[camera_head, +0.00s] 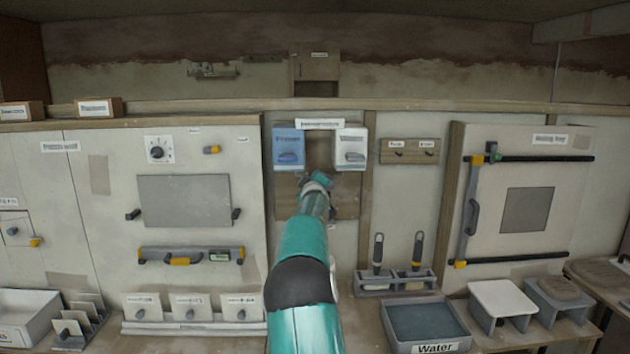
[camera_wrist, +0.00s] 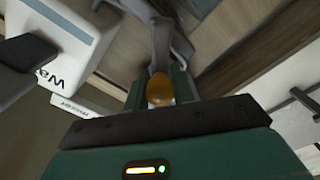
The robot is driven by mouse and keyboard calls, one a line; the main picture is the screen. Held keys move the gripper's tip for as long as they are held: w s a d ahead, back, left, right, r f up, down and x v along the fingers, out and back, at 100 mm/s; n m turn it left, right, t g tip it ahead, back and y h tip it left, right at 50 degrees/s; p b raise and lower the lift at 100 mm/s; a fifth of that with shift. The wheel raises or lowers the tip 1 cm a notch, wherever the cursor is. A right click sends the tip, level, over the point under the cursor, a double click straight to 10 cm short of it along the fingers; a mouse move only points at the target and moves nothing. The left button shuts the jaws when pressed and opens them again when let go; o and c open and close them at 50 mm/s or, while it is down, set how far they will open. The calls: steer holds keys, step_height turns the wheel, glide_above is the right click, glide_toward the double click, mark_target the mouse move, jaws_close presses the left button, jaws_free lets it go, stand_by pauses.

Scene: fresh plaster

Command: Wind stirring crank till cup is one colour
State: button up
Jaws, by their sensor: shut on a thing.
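My gripper (camera_wrist: 160,84) shows in the wrist view with its two green fingers on either side of a yellow-orange knob (camera_wrist: 158,93), and it is shut on that knob. A grey arm (camera_wrist: 163,35), apparently the crank, runs on beyond the knob. In the head view my arm reaches up to the wooden panel below the blue box (camera_head: 289,150) and the white box (camera_head: 350,150), and it covers the crank. I cannot make out the cup or the colour in it in either view.
A white box with a partly readable label (camera_wrist: 60,45) is close by at upper left in the wrist view. In the head view, a water tray (camera_head: 425,325) and a tool rack (camera_head: 398,283) stand to the right of my arm. A peg board (camera_head: 410,151) hangs right of the boxes.

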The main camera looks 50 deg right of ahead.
steer(key=shift+w+a+f+n, duration=0.1)
steer(key=shift+w+f+n, duration=0.1)
steer(key=shift+n, duration=0.35)
steer(key=shift+w+a+f+n, duration=0.1)
steer(key=shift+f+n, duration=0.1)
steer(key=shift+n, duration=0.35)
steer(key=o, duration=1)
steer(key=shift+s+a, duration=0.3)
steer(key=shift+a, duration=0.2)
steer(key=v, duration=1.2)
steer(key=shift+s+a, duration=0.15)
steer(key=shift+s, duration=0.2)
